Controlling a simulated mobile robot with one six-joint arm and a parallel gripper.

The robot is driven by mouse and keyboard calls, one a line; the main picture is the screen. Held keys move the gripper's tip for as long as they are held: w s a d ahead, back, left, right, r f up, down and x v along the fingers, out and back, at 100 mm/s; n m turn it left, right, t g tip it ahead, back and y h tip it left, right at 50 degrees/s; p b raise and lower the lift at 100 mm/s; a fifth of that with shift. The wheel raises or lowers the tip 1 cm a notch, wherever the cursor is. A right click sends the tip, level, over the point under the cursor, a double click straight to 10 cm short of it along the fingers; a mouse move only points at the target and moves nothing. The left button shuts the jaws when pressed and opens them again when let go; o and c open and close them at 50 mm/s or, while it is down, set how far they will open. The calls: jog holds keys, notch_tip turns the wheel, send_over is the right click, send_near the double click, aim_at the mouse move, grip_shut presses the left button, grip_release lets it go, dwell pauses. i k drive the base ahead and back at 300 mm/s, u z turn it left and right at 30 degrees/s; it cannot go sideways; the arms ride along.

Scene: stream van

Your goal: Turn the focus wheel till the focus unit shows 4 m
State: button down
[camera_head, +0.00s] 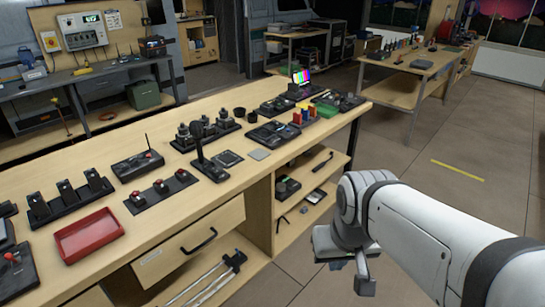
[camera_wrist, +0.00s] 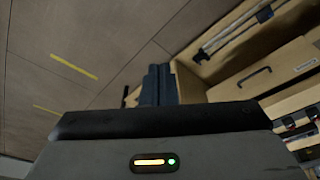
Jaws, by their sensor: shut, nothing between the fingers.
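The wooden bench (camera_head: 225,195) carries several small dark devices, and I cannot tell for sure which is the focus unit. A black box with an antenna (camera_head: 138,164) lies left of the middle. No focus wheel or distance reading can be made out at this size. My gripper (camera_head: 365,284) hangs off the bench's right side, over the floor, apart from everything on the bench. In the wrist view its dark fingers (camera_wrist: 159,85) are together with nothing between them.
A red tray (camera_head: 88,236) sits at the bench's front left. A colour-bar screen (camera_head: 307,76) stands at the far end. The floor (camera_head: 435,190) at right is clear.

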aim_at(280, 186)
jog(key=k, duration=0.45)
jog(key=z, duration=0.3)
jog(key=i, duration=1.35)
jog(key=z, duration=0.05)
